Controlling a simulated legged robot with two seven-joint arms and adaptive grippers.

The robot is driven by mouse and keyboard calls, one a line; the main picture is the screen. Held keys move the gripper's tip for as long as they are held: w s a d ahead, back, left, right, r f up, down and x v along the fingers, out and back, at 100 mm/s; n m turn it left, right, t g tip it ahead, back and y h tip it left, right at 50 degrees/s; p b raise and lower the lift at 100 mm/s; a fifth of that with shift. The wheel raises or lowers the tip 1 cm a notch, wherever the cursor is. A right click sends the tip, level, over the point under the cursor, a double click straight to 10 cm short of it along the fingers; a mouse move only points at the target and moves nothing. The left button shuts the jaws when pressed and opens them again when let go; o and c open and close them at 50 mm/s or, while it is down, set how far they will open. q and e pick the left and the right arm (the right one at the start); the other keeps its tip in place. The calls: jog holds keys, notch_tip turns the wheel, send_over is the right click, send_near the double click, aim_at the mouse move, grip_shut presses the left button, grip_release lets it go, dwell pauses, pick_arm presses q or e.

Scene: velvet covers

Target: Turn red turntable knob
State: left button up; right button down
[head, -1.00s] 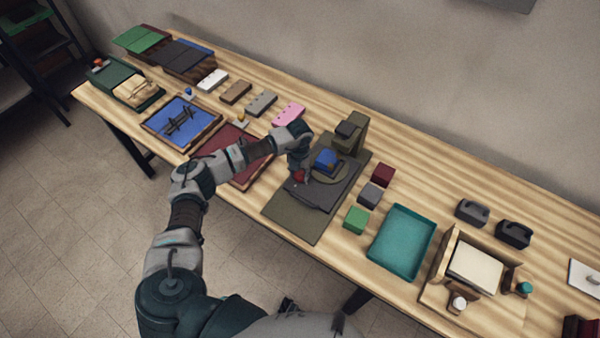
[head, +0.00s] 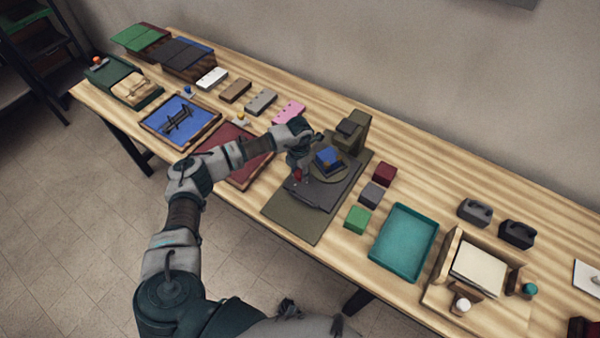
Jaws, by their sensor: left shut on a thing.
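The red knob (head: 298,174) shows as a small red spot at the left side of the turntable device (head: 316,195), a dark grey platform on an olive base. My left gripper (head: 299,169) is over the knob and shut on it; its fingers are small and partly hide it. A blue block (head: 327,158) sits on the round turntable plate (head: 331,174), beneath the dark upright at the back of the device. My right gripper is not in view.
Green (head: 357,219), grey (head: 371,195) and dark red (head: 384,174) blocks stand right of the device, beside a teal tray (head: 404,242). A dark red tray (head: 240,165) lies under my left arm. A pink block (head: 289,112) is behind my wrist.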

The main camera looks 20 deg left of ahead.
pick_arm(q)
jog(key=m+b, duration=0.1)
jog(key=m, duration=0.3)
jog(key=m+b, duration=0.2)
jog(key=m, duration=0.2)
jog(key=shift+w+a, duration=0.15)
jog(key=shift+a, duration=0.05)
jog(key=shift+m+b, duration=0.45)
jog(key=shift+m, duration=0.75)
jog(key=shift+w+m+b, duration=0.1)
jog(key=shift+m+b, duration=0.25)
jog(key=shift+m, duration=0.85)
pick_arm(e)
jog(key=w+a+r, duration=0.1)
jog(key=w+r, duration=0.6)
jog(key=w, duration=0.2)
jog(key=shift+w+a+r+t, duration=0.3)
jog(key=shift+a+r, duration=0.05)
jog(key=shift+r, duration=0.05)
pick_arm(q)
jog(key=shift+r, duration=0.1)
jog(key=o, duration=1.1)
jog(key=shift+o, duration=0.2)
jog(key=shift+a, duration=0.15)
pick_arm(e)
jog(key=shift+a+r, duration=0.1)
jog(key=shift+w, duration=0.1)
